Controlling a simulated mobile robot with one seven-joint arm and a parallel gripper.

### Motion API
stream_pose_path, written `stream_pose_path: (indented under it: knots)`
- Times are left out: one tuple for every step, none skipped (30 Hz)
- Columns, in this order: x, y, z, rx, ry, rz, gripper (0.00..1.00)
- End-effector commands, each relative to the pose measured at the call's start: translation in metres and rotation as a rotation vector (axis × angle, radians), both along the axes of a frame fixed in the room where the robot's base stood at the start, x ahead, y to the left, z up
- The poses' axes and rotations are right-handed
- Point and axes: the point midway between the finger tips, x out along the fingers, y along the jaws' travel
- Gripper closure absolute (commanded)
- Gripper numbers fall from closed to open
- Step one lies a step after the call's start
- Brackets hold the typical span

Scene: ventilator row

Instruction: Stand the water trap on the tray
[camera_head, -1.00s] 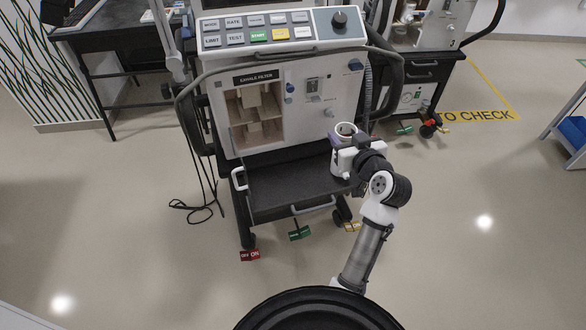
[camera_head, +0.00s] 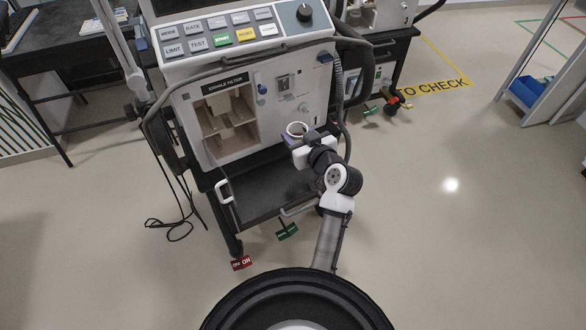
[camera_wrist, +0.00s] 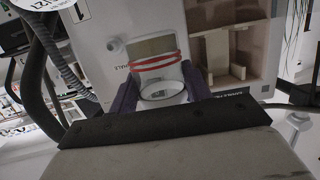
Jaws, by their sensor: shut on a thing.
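The water trap (camera_head: 297,129) is a pale cup with a round white rim, held in my gripper (camera_head: 300,139). In the wrist view the trap (camera_wrist: 153,62) shows red bands around its wall, and the dark purple fingers of my gripper (camera_wrist: 160,92) close on it from both sides. The black tray (camera_head: 258,192) juts from the front of the ventilator, below the panel. In the head view the trap appears over the tray's right rear part, close to the panel. My gripper hides the trap's lower part, so I cannot tell its height above the tray.
The ventilator's front panel (camera_head: 285,110) has knobs and an open exhale filter compartment (camera_head: 228,125) left of the trap. A pale handle (camera_head: 225,191) stands at the tray's left side. A dark hose runs down the right side.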

Motion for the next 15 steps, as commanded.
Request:
stream_pose_path:
  knots:
    - [-0.001, 0.000, -0.014, 0.004, 0.007, -0.001, 0.74]
    - [-0.001, 0.000, -0.022, 0.003, 0.006, -0.001, 0.74]
    - [-0.001, 0.000, -0.033, 0.002, 0.006, 0.000, 0.74]
    - [-0.001, 0.000, -0.040, 0.004, 0.006, -0.001, 0.74]
    - [-0.001, 0.000, -0.048, 0.003, 0.006, -0.001, 0.74]
    - [-0.001, 0.000, -0.058, 0.004, 0.006, -0.001, 0.74]
    - [-0.001, 0.000, -0.065, 0.004, 0.006, -0.001, 0.74]
    - [-0.001, 0.000, -0.072, 0.002, 0.005, -0.001, 0.74]
    - [0.000, 0.000, -0.081, 0.002, 0.004, -0.001, 0.74]
    - [0.000, 0.000, -0.087, 0.002, 0.004, -0.001, 0.74]
    - [-0.001, 0.000, -0.092, 0.002, 0.004, -0.001, 0.74]
    - [0.000, 0.000, -0.098, 0.002, 0.002, -0.002, 0.74]
    - [0.000, 0.000, -0.102, 0.001, 0.002, 0.000, 0.74]
    - [0.000, 0.000, -0.104, 0.002, 0.001, 0.000, 0.74]
    - [0.000, 0.000, -0.107, 0.002, 0.000, 0.001, 0.74]
